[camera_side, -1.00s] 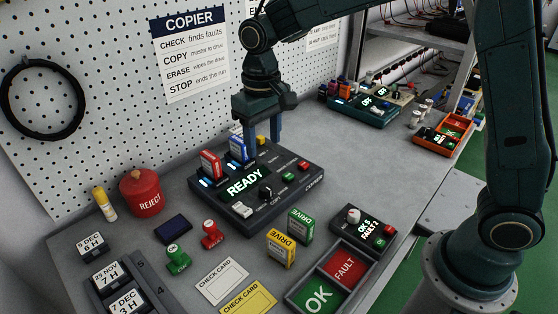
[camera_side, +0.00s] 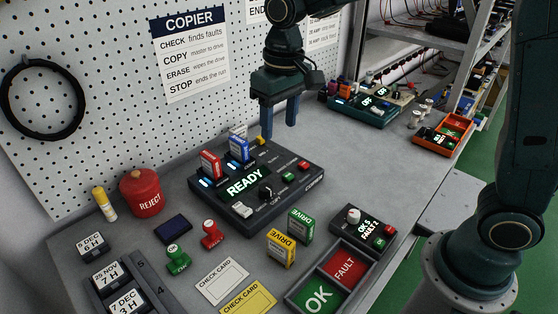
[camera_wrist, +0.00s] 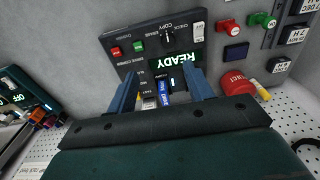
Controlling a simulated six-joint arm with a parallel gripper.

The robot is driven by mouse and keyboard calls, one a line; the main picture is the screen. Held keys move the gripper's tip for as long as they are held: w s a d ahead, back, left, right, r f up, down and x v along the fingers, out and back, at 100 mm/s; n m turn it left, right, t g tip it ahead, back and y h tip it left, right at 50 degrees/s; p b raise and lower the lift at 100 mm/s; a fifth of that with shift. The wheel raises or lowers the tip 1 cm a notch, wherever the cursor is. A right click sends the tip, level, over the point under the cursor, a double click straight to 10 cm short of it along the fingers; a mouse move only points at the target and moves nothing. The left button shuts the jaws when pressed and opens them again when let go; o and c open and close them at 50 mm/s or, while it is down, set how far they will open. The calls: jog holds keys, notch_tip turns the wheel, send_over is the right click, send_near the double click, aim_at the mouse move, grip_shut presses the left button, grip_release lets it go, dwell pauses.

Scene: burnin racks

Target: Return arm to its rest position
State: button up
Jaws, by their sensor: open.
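My gripper (camera_side: 279,119) is open and empty, raised above the bench just behind and to the right of the copier (camera_side: 277,200). Its blue fingers point down with a clear gap between them. The copier's screen reads READY. A red drive (camera_side: 211,164) and a blue drive (camera_side: 239,149) stand in its slots. In the wrist view, the fingers (camera_wrist: 163,97) frame the copier (camera_wrist: 133,47), with the blue drive (camera_wrist: 164,91) showing between them. The red drive is hidden or hard to make out there.
A yellow drive (camera_side: 281,249) and a green drive (camera_side: 300,225) stand in front of the copier. A red REJECT pot (camera_side: 142,193) and stamps stand left. The OK/FAULT tray (camera_side: 291,296) is at the front.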

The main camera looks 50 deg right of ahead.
jog(key=s+d+r+t, duration=0.2)
jog(key=s+d, duration=0.2)
jog(key=s, duration=0.7)
jog(key=s+d+r+t, duration=0.2)
jog(key=s+d, duration=0.3)
jog(key=s, duration=0.6)
jog(key=shift+s+t, duration=0.2)
jog(key=shift+t, duration=0.2)
